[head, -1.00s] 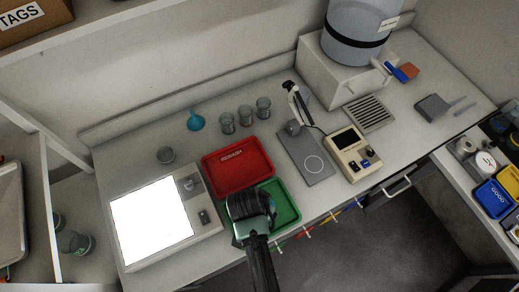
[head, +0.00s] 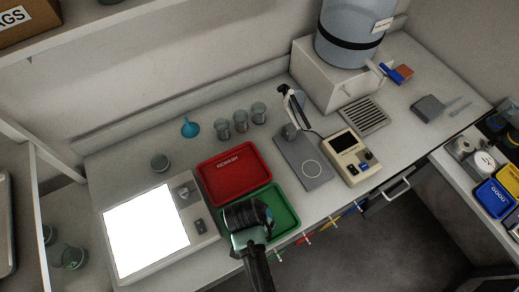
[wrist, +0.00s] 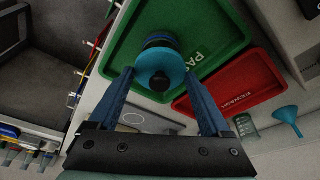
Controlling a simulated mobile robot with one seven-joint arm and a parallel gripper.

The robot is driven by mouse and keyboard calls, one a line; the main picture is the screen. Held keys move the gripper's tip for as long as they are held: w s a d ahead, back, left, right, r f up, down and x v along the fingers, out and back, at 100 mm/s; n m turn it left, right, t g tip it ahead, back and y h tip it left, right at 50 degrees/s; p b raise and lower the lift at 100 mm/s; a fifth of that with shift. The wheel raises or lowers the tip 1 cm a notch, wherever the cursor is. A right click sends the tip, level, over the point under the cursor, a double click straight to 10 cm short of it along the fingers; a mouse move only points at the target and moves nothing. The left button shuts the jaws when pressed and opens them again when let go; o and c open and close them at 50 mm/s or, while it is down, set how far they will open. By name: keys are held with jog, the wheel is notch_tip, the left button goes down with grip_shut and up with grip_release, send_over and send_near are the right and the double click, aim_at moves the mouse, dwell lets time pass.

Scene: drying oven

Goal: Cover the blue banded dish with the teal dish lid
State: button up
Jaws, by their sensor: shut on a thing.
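The teal dish lid (wrist: 160,70) is a round disc with a dark knob, seen in the wrist view between the fingertips of my gripper (wrist: 160,76). My gripper is shut on the lid. The blue banded dish (wrist: 160,41) shows just past the lid, partly hidden by it, over the green tray (wrist: 205,24). I cannot tell whether lid and dish touch. In the head view my gripper (head: 250,235) is over the green tray (head: 290,221), and my wrist hides most of the lid and dish.
The red tray (head: 232,173) adjoins the green one. A bright light panel (head: 147,230) lies to the left. Several glass beakers (head: 241,120) and a blue funnel (head: 190,128) stand behind. A beige device (head: 350,158) stands to the right.

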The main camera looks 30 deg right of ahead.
jog(key=shift+f+b, duration=0.9)
jog(key=shift+f, duration=0.55)
jog(key=o, duration=1.1)
jog(key=b+v, duration=0.1)
jog(key=v, duration=1.2)
jog(key=shift+f, duration=0.1)
